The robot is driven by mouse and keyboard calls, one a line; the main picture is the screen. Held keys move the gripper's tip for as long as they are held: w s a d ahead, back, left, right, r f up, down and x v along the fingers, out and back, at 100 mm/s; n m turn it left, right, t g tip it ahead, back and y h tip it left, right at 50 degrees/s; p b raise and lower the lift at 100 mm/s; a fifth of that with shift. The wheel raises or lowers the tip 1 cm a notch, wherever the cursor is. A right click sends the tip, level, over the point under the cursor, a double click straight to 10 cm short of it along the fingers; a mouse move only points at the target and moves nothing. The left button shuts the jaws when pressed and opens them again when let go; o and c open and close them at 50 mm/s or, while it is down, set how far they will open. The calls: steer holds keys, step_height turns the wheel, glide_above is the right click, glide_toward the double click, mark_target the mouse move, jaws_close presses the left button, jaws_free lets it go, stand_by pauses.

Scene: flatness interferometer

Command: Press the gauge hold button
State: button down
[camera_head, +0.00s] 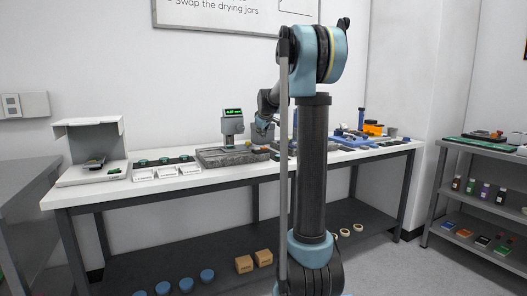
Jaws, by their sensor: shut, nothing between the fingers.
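The gauge (232,122) is a grey upright unit with a lit green readout (233,112). It stands on a dark grey stone-like slab (222,158) on the white workbench. The hold button is too small to make out. My gripper (262,128) is shut and empty, just right of the gauge in the picture, above the slab's right end. A gap shows between it and the gauge housing. Its fingertips are small and hard to tell from the grey parts behind them. My arm column hides the bench part right of the gripper.
A white open-fronted booth (92,145) stands at the bench's left end, with small green-topped pieces and white labels (167,173) beside it. Blue and orange items (373,128) stand at the right. A shelf rack (487,190) stands at far right.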

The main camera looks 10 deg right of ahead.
steer(key=shift+f, duration=1.55)
steer(key=shift+f, duration=0.1)
steer(key=shift+f, duration=0.25)
steer(key=shift+s+f, duration=0.1)
steer(key=shift+f, duration=0.35)
stand_by(1.1)
steer(key=shift+r, duration=0.9)
steer(key=shift+r, duration=2.45)
